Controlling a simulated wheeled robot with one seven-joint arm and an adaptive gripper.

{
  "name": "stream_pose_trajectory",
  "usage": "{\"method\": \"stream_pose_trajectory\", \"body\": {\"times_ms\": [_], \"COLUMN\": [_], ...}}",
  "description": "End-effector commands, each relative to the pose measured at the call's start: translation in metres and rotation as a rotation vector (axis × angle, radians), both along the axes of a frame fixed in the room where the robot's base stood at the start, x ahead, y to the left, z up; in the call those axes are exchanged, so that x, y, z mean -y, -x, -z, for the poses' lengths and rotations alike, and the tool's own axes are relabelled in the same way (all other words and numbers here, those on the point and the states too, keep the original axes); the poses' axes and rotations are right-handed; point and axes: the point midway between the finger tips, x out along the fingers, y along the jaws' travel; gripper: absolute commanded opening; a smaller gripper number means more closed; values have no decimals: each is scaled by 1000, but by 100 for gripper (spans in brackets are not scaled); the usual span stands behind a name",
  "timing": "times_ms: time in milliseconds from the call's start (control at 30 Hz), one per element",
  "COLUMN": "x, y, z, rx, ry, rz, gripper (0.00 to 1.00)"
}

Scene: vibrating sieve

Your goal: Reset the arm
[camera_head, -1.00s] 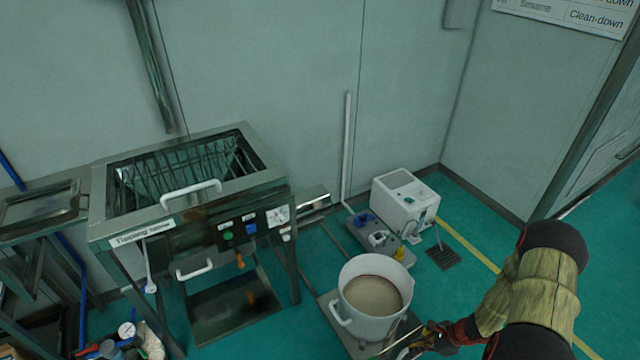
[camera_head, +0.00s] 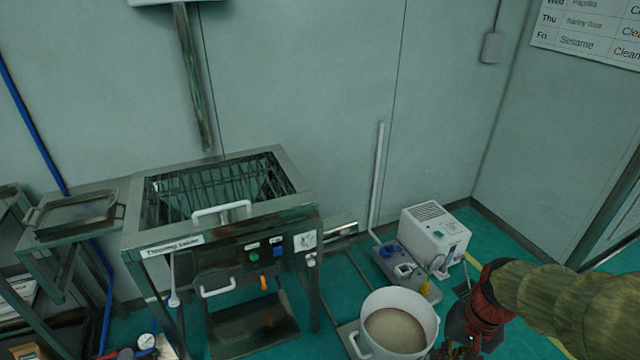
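My arm reaches in from the right edge. My gripper (camera_head: 458,348) is at the bottom edge, just right of the white pot (camera_head: 372,344), overlapping its right side in the picture. The fingers are dark, small and partly cut off, so their opening and any contact with the pot cannot be told. The pot holds beige powder and has a handle at its left. The steel vibrating sieve (camera_head: 284,222) stands left of centre, with a grated open top, a white handle and a front panel with green and blue buttons.
A white boxy machine (camera_head: 432,238) stands on the floor behind the pot, with a small grey unit bearing blue and yellow parts beside it. A steel side table with a tray (camera_head: 75,212) stands at the left. Walls close off the back and right.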

Motion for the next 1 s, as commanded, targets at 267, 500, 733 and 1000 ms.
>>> {"method": "stream_pose_trajectory", "body": {"times_ms": [267,500,733,1000], "x": [-20,-48,-68,-71], "y": [31,43,48,47], "z": [-74,-132,-161,-160], "rx": [192,411,521,518], "ry": [176,241,248,244], "rz": [-226,-335,-396,-405], "gripper": [0,0,0,0]}}
